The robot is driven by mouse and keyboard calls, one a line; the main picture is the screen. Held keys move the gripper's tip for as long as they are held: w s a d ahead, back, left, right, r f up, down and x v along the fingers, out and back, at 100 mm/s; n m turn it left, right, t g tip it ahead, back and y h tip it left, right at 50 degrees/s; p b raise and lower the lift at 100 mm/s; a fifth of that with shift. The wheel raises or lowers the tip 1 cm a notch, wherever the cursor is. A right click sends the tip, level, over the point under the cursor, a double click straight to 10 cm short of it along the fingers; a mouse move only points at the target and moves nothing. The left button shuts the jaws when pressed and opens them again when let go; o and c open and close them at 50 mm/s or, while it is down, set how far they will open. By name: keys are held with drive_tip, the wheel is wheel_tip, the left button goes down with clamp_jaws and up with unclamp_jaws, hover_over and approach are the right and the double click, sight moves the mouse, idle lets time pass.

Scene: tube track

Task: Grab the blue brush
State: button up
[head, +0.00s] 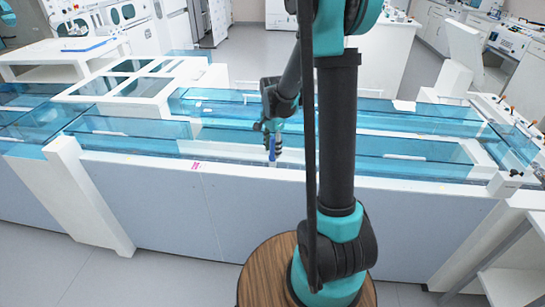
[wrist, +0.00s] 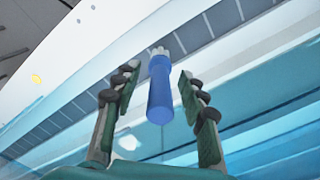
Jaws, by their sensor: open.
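The blue brush (wrist: 160,95) has a smooth blue handle and a pale, whitish tip. In the wrist view it lies between the two open fingers of my gripper (wrist: 157,98), with visible gaps on both sides. Its pale tip points toward the grey strip and white rim beyond. In the head view my gripper (head: 271,145) reaches down at the near edge of the track, and the blue brush (head: 273,156) shows as a small blue piece at its fingertips. The fingers partly hide it there.
The white-rimmed track (head: 300,178) with clear blue panels (head: 130,127) runs across the view, close around my gripper. A white raised platform (head: 60,50) stands at the left. My own arm column hides part of the track's middle. The floor (head: 60,270) in front is clear.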

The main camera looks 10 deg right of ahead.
drive_tip(key=shift+c, duration=0.6)
clamp_jaws()
